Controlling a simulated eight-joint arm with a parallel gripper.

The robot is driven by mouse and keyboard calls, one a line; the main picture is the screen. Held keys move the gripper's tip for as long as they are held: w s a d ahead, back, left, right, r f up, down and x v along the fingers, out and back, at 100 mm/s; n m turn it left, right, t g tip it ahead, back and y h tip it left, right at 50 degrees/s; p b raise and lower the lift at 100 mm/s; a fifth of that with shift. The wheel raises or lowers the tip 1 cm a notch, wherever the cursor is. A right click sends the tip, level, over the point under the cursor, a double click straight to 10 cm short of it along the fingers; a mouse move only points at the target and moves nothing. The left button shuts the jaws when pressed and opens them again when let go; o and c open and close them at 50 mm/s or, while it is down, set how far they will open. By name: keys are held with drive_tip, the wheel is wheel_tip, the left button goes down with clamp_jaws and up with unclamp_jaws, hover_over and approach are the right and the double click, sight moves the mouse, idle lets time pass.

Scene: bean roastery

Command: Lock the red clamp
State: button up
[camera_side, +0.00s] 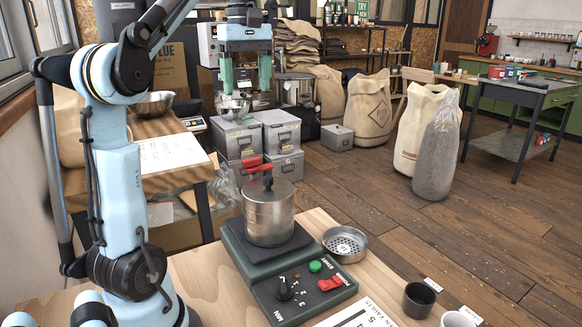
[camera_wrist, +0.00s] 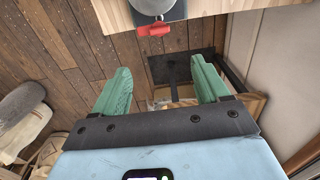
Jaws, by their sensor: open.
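The red clamp (camera_side: 259,168) sits on top of a lidded metal canister (camera_side: 268,217), with a dark piece beside it. The canister stands upright on a dark green machine (camera_side: 240,258). The clamp (camera_wrist: 155,30) also shows in the wrist view at the top, beyond my fingertips. My gripper (camera_side: 246,88) is above and behind the canister in the side view, apart from the clamp. In the wrist view my gripper (camera_wrist: 160,70) has its two green fingers wide apart with nothing between them. I cannot tell whether the clamp is locked.
The machine's front has a dial (camera_side: 284,290), a green button (camera_side: 315,266) and a red switch (camera_side: 330,283). A perforated metal dish (camera_side: 345,243) and two cups stand to the right on the wooden table. Grey boxes (camera_side: 240,140) are stacked behind. Air around my gripper looks free.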

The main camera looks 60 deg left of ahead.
sight(252, 159)
wheel_tip(252, 159, down, 16)
drive_tip(key=shift+f, duration=0.25)
idle(0.7)
drive_tip(key=c, duration=1.1)
drive_tip(key=shift+o, duration=0.2)
